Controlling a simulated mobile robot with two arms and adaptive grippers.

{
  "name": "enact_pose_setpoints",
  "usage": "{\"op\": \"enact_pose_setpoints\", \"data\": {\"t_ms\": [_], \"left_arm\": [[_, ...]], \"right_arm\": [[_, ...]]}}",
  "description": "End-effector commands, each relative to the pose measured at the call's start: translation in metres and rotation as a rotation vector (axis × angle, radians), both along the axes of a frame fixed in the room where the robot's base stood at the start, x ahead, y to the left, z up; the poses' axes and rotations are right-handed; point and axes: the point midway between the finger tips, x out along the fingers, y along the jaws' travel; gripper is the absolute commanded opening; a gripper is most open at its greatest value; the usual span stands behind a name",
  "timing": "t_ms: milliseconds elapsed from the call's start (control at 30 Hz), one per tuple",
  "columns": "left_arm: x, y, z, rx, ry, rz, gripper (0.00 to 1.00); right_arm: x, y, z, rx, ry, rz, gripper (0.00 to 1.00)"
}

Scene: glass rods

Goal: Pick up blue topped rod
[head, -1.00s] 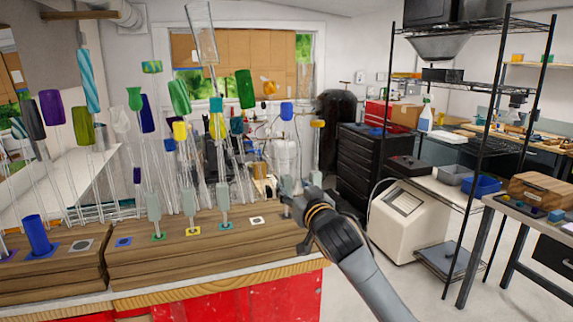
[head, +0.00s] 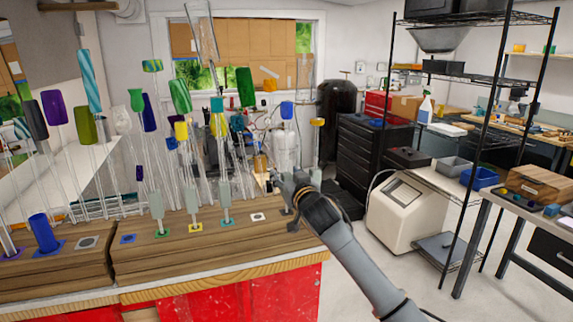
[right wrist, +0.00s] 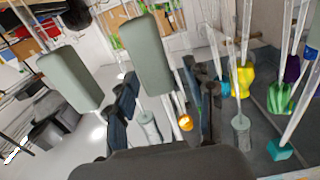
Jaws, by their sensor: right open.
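Several glass rods with coloured tops stand over the workbench in the head view. A blue top (head: 287,110) sits on a thin clear rod behind my right gripper (head: 280,182). My right gripper is open near the right end of the wooden block. Its dark fingers show in the right wrist view (right wrist: 163,100), with a grey-green block (right wrist: 145,55) seen between and above them. Whether that block is between the fingers or beyond them, I cannot tell. A small blue top (right wrist: 308,53) shows at that view's right edge. My left gripper is out of view.
The wooden block (head: 180,257) carries several grey-green posts (head: 157,205) on coloured marks. A blue cylinder (head: 42,235) stands at the left. Yellow (right wrist: 243,80) and green (right wrist: 282,97) tops crowd the wrist view's right side.

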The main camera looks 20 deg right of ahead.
Motion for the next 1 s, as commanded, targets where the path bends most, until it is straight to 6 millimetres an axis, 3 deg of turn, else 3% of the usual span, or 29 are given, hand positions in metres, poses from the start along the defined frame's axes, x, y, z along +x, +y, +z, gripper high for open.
{"op": "enact_pose_setpoints", "data": {"t_ms": [67, 300, 333, 667, 1000], "left_arm": [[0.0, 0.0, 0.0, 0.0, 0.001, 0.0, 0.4], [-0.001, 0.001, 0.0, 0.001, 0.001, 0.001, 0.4], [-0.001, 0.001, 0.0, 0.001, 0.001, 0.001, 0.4], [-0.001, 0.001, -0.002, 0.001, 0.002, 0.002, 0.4], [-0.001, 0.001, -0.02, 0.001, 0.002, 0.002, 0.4]], "right_arm": [[0.0, 0.0, 0.0, 0.0, 0.0, 0.0, 0.51], [0.0, 0.0, 0.0, 0.0, 0.0, 0.0, 0.02], [0.0, 0.0, 0.0, 0.0, 0.0, 0.0, 0.0], [0.0, 0.0, 0.006, 0.0, -0.004, 0.0, 0.0], [0.0, 0.0, 0.069, 0.001, -0.008, 0.0, 0.0]]}}
